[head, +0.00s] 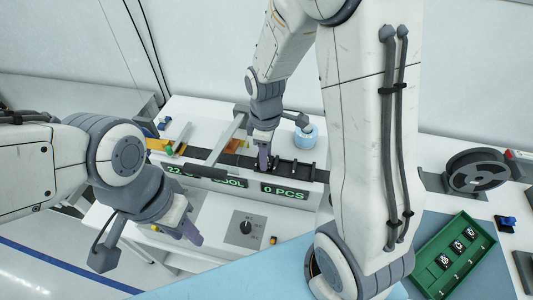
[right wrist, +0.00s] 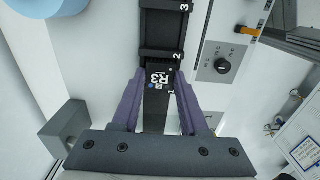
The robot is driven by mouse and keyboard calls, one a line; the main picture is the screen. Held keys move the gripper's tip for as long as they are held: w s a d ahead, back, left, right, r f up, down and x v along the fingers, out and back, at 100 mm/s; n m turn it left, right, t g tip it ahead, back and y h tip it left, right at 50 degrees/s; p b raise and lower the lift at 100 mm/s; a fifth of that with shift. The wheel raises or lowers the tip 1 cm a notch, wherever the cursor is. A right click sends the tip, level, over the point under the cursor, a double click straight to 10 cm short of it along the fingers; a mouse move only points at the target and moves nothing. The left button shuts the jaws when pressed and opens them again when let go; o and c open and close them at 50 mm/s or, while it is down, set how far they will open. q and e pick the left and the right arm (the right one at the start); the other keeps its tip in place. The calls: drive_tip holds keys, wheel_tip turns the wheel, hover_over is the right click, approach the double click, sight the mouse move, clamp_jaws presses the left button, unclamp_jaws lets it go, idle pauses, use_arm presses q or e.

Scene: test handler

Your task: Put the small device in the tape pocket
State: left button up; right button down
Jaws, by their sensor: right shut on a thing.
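The small device (right wrist: 159,78) is a dark square block marked R3, seen in the right wrist view. My right gripper (right wrist: 159,84) has its purple fingers on either side of it and is shut on it. The device is over or in the tape's end beside the mark 1; I cannot tell whether it touches the pocket floor. The dark tape track (right wrist: 163,24) runs on past marks 2 and 3. In the head view my right gripper (head: 263,160) is at the left part of the track (head: 308,170); the device is hidden there. My left gripper (head: 192,234) hangs at the left, its opening unclear.
A panel with a black knob (head: 246,227) and a display reading 0 PCS (head: 284,191) lie in front of the track. A blue roll (head: 307,138) stands behind it. A green tray (head: 427,283) with several devices and a black reel (head: 476,171) are at the right.

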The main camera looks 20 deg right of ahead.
drive_tip(key=shift+f, duration=0.35)
drive_tip(key=shift+c, duration=2.2)
unclamp_jaws()
drive_tip(key=shift+r, duration=0.15)
drive_tip(key=shift+r, duration=0.4)
wheel_tip(320, 180, up, 12)
drive_tip(key=shift+r+b, duration=0.15)
drive_tip(key=shift+b, duration=0.2)
